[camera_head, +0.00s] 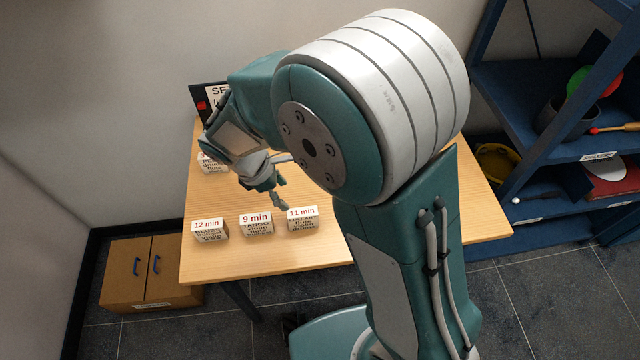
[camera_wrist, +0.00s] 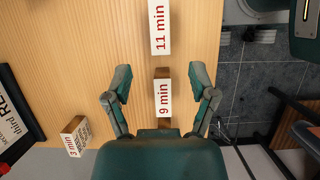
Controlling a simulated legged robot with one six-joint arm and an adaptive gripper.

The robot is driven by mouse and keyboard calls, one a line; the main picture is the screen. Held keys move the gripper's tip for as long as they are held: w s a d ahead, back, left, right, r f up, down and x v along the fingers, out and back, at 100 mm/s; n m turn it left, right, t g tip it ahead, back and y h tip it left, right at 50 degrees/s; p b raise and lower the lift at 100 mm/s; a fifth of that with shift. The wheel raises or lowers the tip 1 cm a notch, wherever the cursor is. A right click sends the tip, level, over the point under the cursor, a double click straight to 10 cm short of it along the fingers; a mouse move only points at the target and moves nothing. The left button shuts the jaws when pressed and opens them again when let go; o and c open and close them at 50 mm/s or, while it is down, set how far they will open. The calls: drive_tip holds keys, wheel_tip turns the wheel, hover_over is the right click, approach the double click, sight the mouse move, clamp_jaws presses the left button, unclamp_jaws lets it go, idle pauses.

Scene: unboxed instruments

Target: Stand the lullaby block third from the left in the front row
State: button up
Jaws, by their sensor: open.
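Three white labelled blocks stand in the front row on the wooden table (camera_head: 330,246): "12 min" (camera_head: 209,229) at left, "9 min" (camera_head: 256,223) in the middle and "11 min" (camera_head: 302,218) at right. Their smaller print is too small to read surely, so I cannot tell which is the lullaby block. My gripper (camera_head: 279,197) is open and empty behind the front row. In the wrist view, "9 min" (camera_wrist: 164,98) shows between the open fingers of my gripper (camera_wrist: 160,84), and "11 min" (camera_wrist: 160,28) shows beyond them. My arm hides much of the table.
Another block (camera_head: 212,164) stands farther back at left; a block (camera_wrist: 74,136) also shows at left in the wrist view. A dark-framed sign (camera_head: 217,95) stands at the table's back. A blue shelf (camera_head: 540,155) is at right, a small cabinet (camera_head: 150,270) at left.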

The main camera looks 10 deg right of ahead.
drive_tip(key=s+d+r+m+t+y, duration=0.2)
drive_tip(key=s+d+r+m+t, duration=0.1)
drive_tip(key=s+d+r+m, duration=0.3)
drive_tip(key=s+d+r+m+t+y, duration=0.2)
drive_tip(key=s+d+r+m, duration=0.4)
drive_tip(key=d+r+m, duration=0.3)
wheel_tip(320, 180, up, 4)
drive_tip(key=m, duration=0.2)
drive_tip(key=shift+s+d+f+m+t+y, duration=0.2)
drive_tip(key=shift+s+m+t+y, duration=0.1)
drive_tip(key=shift+s+t, duration=0.1)
drive_tip(key=shift+d, duration=0.1)
